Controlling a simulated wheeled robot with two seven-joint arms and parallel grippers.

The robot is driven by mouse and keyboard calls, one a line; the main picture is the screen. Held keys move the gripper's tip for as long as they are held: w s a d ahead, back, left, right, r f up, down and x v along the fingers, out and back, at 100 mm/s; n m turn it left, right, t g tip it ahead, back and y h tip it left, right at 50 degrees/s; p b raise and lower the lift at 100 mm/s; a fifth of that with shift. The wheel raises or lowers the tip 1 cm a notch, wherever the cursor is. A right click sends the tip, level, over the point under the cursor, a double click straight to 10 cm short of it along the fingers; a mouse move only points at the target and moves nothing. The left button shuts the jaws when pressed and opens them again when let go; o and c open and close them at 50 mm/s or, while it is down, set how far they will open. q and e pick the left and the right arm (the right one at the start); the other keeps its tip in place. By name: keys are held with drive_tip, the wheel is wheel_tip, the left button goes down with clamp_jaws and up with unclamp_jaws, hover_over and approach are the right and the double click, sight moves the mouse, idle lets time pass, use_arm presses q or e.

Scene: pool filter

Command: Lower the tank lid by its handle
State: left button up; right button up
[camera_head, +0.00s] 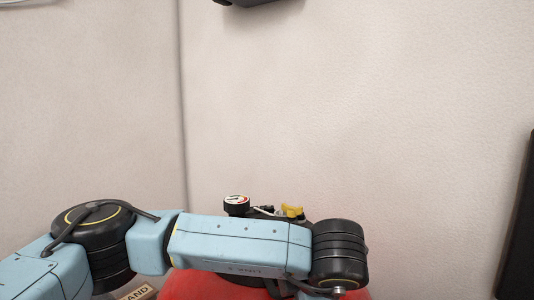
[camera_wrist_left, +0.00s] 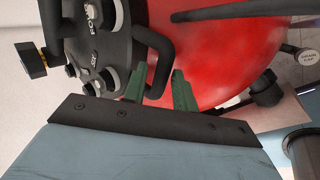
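The red tank (camera_wrist_left: 225,55) fills much of the left wrist view. Its black lid (camera_wrist_left: 108,48) is at upper left, with several bolts or knobs on it. The lid's black loop handle (camera_wrist_left: 164,48) sticks out on the lid's right side. My left gripper (camera_wrist_left: 157,82) has its two green fingers apart, with the lower part of the handle showing between them. I cannot tell whether a finger touches it. In the head view the red tank (camera_head: 205,286) shows low, and my left arm hides the lid and handle. My right gripper is in neither view.
A round gauge (camera_head: 236,205) and a yellow part (camera_head: 292,210) stick up behind my left arm. A dark fitting (camera_wrist_left: 265,90) and a pale round cap (camera_wrist_left: 307,57) are right of the tank. Plain walls (camera_head: 360,100) stand behind, and a dark object (camera_head: 520,225) is at the right edge.

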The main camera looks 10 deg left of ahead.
use_arm(q)
drive_tip(key=shift+o, duration=1)
drive_tip(key=shift+r, duration=0.15)
drive_tip(key=shift+p+v, duration=1)
drive_tip(key=shift+v, duration=1.9)
drive_tip(key=shift+s, duration=0.1)
drive_tip(key=p+v, duration=0.4)
drive_tip(key=v, duration=0.9)
drive_tip(key=shift+s, duration=0.15)
